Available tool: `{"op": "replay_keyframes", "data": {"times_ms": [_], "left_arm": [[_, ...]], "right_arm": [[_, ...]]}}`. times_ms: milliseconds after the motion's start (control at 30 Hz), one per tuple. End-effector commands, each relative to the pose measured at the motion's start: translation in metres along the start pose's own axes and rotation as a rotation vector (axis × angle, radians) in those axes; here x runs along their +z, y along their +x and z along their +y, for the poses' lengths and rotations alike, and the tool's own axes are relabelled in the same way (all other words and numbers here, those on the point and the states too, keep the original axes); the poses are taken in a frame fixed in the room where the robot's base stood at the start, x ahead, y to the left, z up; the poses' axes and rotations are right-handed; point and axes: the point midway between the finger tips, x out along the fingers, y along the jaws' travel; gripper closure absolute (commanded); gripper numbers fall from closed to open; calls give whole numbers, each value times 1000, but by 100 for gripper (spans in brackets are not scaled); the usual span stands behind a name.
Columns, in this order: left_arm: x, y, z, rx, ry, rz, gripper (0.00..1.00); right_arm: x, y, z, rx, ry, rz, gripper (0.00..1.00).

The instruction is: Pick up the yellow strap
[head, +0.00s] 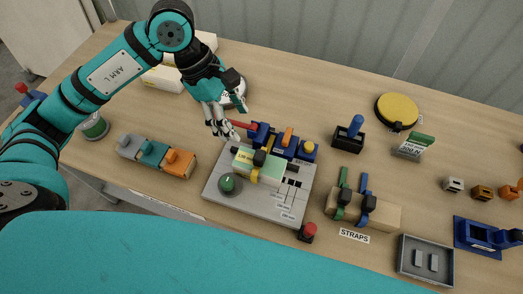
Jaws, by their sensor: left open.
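The yellow strap (254,176) is on the pale green block (269,168) at the middle of the grey base plate (212,184). A black buckle sits at its top; its far side is hidden. My left gripper (222,130) is open and empty, fingers pointing down, above the table behind and to the left of the strap, apart from it. My right gripper is not in view.
A blue fixture (281,146) with a red handle (243,125) stands right beside my left gripper. A wooden strap stand (387,214) at right holds a green strap (343,193) and a blue strap (366,196).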

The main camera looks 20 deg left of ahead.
Motion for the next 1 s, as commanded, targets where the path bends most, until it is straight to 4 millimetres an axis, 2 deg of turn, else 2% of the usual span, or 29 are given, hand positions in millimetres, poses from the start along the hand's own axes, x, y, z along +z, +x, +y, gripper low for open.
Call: {"op": "replay_keyframes", "data": {"times_ms": [100,200,300,400,600,767,900,1000], "left_arm": [[2,25,-2,-8,-1,-2,40],[3,46,-2,-7,-2,-4,40],[3,64,-1,-5,-1,-4,40],[2,77,-1,-3,-1,-2,40],[3,89,-1,-3,-1,-3,40],[8,110,-2,-5,-2,-4,40],[6,130,0,-2,-2,-3,40],[5,135,0,0,-1,-1,40]], "right_arm": [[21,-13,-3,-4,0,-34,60],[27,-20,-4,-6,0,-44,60],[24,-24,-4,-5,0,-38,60],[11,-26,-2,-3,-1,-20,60],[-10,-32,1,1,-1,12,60],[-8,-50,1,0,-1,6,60],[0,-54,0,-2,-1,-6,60],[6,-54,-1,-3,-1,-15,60]]}}
